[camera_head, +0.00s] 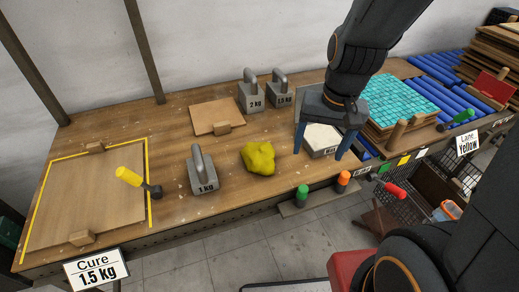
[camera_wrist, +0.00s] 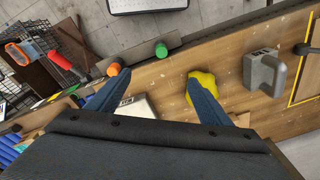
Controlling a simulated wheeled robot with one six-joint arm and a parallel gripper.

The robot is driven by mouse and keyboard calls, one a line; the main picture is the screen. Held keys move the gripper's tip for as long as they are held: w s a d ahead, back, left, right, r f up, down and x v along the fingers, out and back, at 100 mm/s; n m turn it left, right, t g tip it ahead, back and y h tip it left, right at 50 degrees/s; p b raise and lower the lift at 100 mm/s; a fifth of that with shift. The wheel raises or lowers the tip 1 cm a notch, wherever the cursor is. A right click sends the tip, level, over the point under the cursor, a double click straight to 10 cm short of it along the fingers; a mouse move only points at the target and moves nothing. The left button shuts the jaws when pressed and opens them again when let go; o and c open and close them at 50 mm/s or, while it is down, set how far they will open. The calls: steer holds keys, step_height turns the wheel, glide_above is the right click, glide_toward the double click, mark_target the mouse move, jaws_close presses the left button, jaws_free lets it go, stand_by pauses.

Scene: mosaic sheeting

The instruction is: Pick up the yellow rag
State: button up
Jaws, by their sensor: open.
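My gripper (camera_wrist: 150,92) holds nothing.
The 1 kg weight (camera_head: 202,172) stands left of the rag. Two more weights (camera_head: 265,92) stand at the back. The white block (camera_head: 321,140) is below my gripper. Green (camera_head: 302,195) and orange (camera_head: 343,181) knobs sit along the front edge. A tile stack (camera_head: 398,103) is at right.

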steer(key=o, duration=0.6)
steer(key=w+a+f+m, duration=0.1)
steer(key=m, duration=0.1)
steer(key=w+a+f+m+y, duration=0.1)
steer(key=w+m, duration=0.1)
steer(key=w+a+f+m, duration=0.1)
steer(key=w, duration=0.1)
steer(key=shift+a+f+m, duration=0.1)
steer(key=shift+a+m, duration=0.25)
steer(key=shift+m, duration=0.05)
steer(key=m+y+b, duration=0.1)
steer(key=m+y, duration=0.2)
steer(key=m, duration=0.7)
glide_above(265, 151)
steer(key=d, duration=0.2)
steer(key=shift+g, duration=0.3)
step_height(265, 151, down, 6)
steer(key=shift+r, duration=0.1)
steer(key=shift+w+a+f+m, duration=0.2)
steer(key=shift+a+f+m, duration=0.05)
steer(key=shift+m, duration=0.15)
steer(key=shift+x, duration=0.85)
steer(key=x, duration=0.3)
steer(key=p+x, duration=0.1)
steer(key=shift+s+d+f, duration=0.1)
steer(key=shift+s+f, duration=0.3)
steer(key=shift+w+f, duration=0.1)
steer(key=shift+f, duration=0.4)
